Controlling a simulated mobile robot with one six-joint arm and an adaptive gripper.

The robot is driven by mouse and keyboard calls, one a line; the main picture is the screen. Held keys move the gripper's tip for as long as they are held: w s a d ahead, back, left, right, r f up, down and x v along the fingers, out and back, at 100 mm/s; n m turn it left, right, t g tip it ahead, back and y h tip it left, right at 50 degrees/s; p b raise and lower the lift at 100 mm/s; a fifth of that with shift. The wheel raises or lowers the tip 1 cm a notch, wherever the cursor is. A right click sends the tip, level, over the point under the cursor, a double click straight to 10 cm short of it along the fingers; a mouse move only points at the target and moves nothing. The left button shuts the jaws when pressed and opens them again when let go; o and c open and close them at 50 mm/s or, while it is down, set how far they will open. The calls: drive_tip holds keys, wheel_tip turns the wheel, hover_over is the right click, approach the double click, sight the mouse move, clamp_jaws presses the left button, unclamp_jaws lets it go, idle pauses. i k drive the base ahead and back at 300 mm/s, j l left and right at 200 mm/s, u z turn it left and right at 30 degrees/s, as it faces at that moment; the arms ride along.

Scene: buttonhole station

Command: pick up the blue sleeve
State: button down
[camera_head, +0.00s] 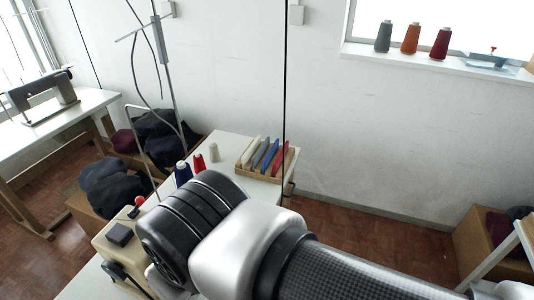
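A slim blue piece (270,155), which looks like the blue sleeve, leans in a small wooden rack (257,179) on the white work table (233,147). It stands in a row with a cream piece (250,150), a grey piece (260,152) and a red piece (281,157). My arm crosses the lower middle of the view, in front of the table. My gripper does not show, so its state and its distance from the blue piece cannot be seen.
Blue (183,173), red (199,163) and beige (213,153) thread cones stand left of the rack. A beige machine (117,232) is at lower left. A thin dark vertical line (284,80) passes close to the rack. Cloth-filled boxes (105,204) stand on the floor left.

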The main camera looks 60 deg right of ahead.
sight(266, 162)
drive_tip(key=z, duration=1.75)
drive_tip(key=i+l, duration=0.2)
drive_tip(key=i, duration=0.25)
drive_tip(key=i+l, duration=0.25)
drive_tip(key=i, duration=0.2)
drive_tip(key=i+l, duration=0.2)
drive_tip(key=i, duration=0.2)
drive_tip(key=i+l, duration=0.25)
drive_tip(key=i, duration=0.2)
drive_tip(key=i+l, duration=0.2)
drive_tip(key=i, duration=0.25)
